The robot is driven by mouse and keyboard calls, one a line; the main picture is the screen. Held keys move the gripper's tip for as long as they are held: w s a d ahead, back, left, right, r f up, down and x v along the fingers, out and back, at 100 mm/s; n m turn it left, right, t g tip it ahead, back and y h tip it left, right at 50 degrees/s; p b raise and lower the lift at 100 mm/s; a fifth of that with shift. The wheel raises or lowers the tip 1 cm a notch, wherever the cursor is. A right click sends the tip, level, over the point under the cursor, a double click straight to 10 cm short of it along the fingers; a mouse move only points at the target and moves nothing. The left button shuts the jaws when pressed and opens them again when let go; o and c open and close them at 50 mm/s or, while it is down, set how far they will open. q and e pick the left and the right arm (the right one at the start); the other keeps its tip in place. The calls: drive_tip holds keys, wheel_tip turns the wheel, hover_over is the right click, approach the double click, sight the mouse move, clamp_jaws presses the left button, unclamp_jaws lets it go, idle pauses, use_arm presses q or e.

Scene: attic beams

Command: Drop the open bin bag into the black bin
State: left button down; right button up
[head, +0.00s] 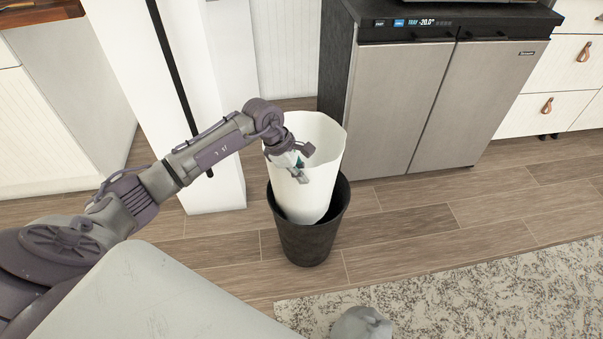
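The white open bin bag (322,180) stands upright with its wide mouth up. Its lower end is within the mouth of the black bin (308,245), and most of it rises above the bin's rim. Whether its bottom touches the bin's floor is hidden. My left gripper (303,163) is at the near left side of the bag, in front of its wall, above the bin's rim. Its two fingers look spread apart; whether they touch the bag is unclear.
A grey two-door appliance (430,105) with a dark top stands behind and right of the bin. A white post (205,120) stands behind left. A speckled rug (450,295) lies at front right. The wooden floor (400,215) right of the bin is clear.

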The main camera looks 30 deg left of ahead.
use_arm(q)
drive_tip(key=c, duration=1.2)
unclamp_jaws()
drive_tip(key=shift+c, duration=0.2)
drive_tip(key=v, duration=1.2)
